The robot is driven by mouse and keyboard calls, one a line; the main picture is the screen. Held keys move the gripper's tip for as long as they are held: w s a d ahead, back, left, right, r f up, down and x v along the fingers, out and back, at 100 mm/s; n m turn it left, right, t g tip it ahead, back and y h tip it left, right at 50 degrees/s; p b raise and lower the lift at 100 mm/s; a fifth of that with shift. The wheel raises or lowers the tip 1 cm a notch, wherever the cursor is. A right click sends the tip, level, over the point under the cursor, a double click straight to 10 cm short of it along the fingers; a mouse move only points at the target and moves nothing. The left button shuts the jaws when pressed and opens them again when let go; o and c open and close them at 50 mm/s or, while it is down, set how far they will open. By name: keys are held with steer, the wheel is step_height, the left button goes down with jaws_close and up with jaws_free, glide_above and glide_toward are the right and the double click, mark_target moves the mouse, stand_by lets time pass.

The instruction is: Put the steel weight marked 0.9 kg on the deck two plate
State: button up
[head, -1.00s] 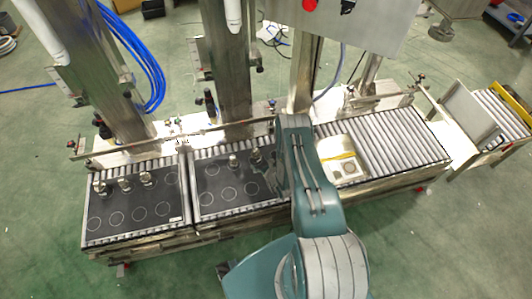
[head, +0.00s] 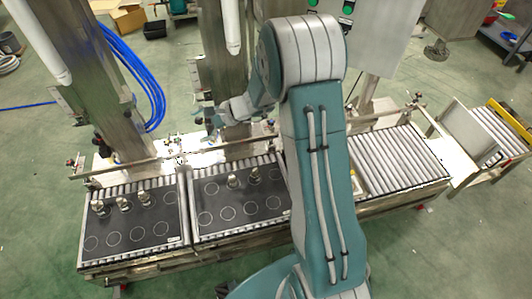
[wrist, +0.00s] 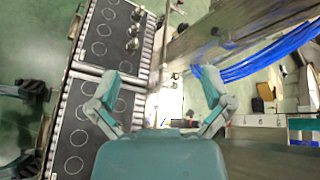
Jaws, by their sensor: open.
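Two black plates with white circles lie on the roller line: a left plate (head: 135,236) and a middle plate (head: 238,208). Several shiny steel weights stand upright: three along the back of the left plate, such as this weight (head: 98,207), and two at the back of the middle plate, such as this weight (head: 232,181). Their marks are too small to read. My gripper (head: 212,112) is raised behind the middle plate, near the middle post. In the wrist view my gripper (wrist: 153,75) is spread open with nothing between its fingers. Weights (wrist: 132,43) show beyond it.
Steel posts (head: 222,75) rise behind the line, with a low rail (head: 150,160) along its back. Bare rollers (head: 395,160) lie to the right. Blue hoses (head: 130,70) hang by the left post. My arm hides part of the line's right half.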

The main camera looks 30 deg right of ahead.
steer(key=s+a+r+n+g+h, duration=0.2)
steer(key=s+r+n, duration=0.3)
steer(key=s+r, duration=0.2)
steer(key=s+d+r+n+t+h, duration=0.1)
steer(key=s+d+r+n+h, duration=0.2)
steer(key=s, duration=0.4)
steer(key=s+d+r+n+h, duration=0.3)
steer(key=s, duration=0.5)
steer(key=s+d+r+n+t+h, duration=0.1)
steer(key=s+d+r+n+h, duration=0.1)
steer(key=s, duration=0.5)
step_height(320, 180, up, 2)
steer(key=shift+s+d+r+n+t+h, duration=0.1)
steer(key=shift+s+d+n+t+h, duration=0.2)
steer(key=shift+n+h, duration=0.6)
